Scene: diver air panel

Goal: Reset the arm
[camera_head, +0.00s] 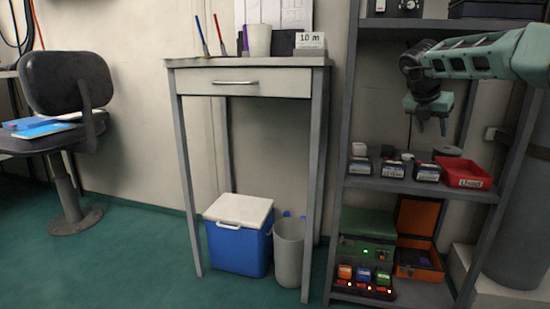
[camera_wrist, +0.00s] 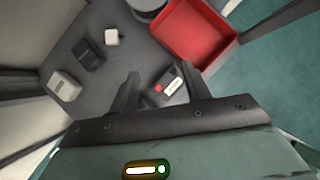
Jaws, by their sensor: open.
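My arm (camera_head: 480,58) is teal and reaches in from the right in the head view. My gripper (camera_head: 431,124) hangs fingers down above the middle shelf (camera_head: 365,186) of the grey rack, with clear space between its fingertips and the items there. In the wrist view my gripper (camera_wrist: 156,84) is open, its two dark fingers apart. A small dark box with a red and white label (camera_wrist: 168,88) shows between and beyond the fingers. It is on the shelf and not held.
The shelf holds several small dark boxes (camera_head: 392,169), a white item (camera_head: 359,149) and a red bin (camera_head: 464,173) at its right. A rack post (camera_head: 345,120) stands left of my gripper. A small table (camera_head: 250,61) stands left of the rack. Teal floor (camera_head: 130,245) is clear at left.

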